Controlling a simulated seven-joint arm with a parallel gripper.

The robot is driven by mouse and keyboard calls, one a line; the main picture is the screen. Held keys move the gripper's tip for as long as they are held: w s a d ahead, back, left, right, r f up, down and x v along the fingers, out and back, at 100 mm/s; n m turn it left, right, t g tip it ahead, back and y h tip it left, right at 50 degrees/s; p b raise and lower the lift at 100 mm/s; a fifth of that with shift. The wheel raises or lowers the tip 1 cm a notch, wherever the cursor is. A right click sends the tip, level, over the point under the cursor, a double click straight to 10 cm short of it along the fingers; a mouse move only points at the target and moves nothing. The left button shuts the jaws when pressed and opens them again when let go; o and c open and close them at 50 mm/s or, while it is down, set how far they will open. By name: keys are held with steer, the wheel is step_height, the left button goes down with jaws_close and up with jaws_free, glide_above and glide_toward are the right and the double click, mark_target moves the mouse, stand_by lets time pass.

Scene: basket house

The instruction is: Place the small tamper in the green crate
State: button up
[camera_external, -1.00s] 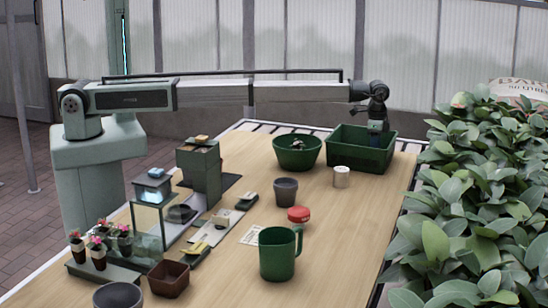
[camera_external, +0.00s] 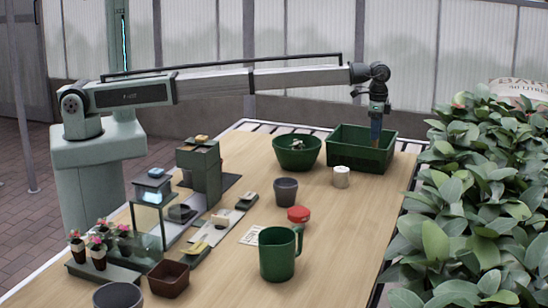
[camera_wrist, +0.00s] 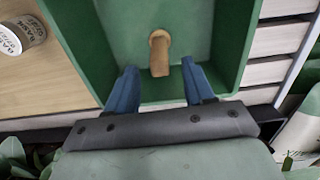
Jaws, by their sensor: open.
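The small tamper (camera_wrist: 159,52) is a light wooden piece with a round end and a short handle. It is inside the green crate (camera_wrist: 228,50), on its floor, in the wrist view. In the external view the crate (camera_external: 345,155) stands at the back right of the table, and its walls hide the tamper. My gripper (camera_external: 376,130) points down over the crate. The tamper appears apart from the fingers.
A green round bowl (camera_external: 296,155) with small items stands left of the crate. A white labelled can (camera_external: 341,177) stands in front, also in the wrist view (camera_wrist: 20,36). A dark cup (camera_external: 285,190), red-lidded jar (camera_external: 298,214) and green mug (camera_external: 278,255) are nearer. Leafy plants (camera_external: 475,200) border the right.

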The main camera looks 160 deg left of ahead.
steer(key=shift+r, duration=2.9)
